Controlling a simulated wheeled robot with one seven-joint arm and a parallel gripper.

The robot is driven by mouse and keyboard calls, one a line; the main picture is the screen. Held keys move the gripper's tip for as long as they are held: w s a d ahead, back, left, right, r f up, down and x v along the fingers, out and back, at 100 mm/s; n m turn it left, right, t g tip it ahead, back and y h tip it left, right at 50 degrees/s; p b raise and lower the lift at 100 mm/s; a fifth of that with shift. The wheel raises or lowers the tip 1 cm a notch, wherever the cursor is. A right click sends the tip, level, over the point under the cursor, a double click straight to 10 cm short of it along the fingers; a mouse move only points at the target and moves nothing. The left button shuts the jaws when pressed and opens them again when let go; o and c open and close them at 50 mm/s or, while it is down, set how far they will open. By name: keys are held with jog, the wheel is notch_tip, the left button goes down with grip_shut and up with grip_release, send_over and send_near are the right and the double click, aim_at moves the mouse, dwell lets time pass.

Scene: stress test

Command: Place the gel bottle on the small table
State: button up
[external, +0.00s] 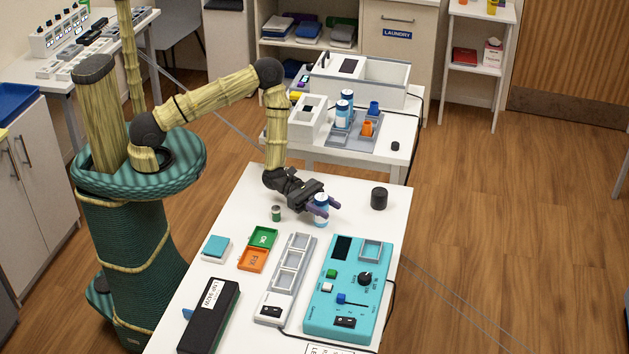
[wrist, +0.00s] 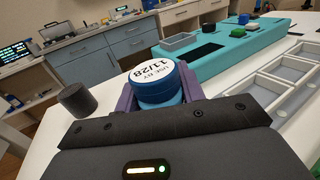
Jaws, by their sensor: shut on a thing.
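My gripper (external: 323,207) has its purple fingers closed around a blue-and-white bottle (external: 321,216), upright over the far part of the front white table (external: 235,215). I cannot tell whether its base touches the tabletop. In the wrist view the bottle's blue cap (wrist: 158,92) sits between the fingers, with a round white label reading "USE BY 11/28". I see no word "gel" on it. Two similar bottles (external: 347,96) stand in a grey tray on the white table behind (external: 385,160). A small white stand (external: 475,71) is at the back right. Which one is the small table is not marked.
A black cylinder (external: 379,198) stands right of my gripper and a small green can (external: 276,213) left. A teal device (external: 350,290) and grey tray strip (external: 287,278) lie nearer. The back table also holds an orange cup (external: 367,128) and white boxes; its front right is mostly clear.

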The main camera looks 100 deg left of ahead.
jog(key=shift+f, duration=0.1)
jog(key=o, duration=1)
jog(key=shift+o, duration=0.2)
jog(key=shift+a, duration=0.1)
jog(key=b+v, duration=0.1)
jog(key=v, duration=1.1)
jog(key=shift+b, duration=0.35)
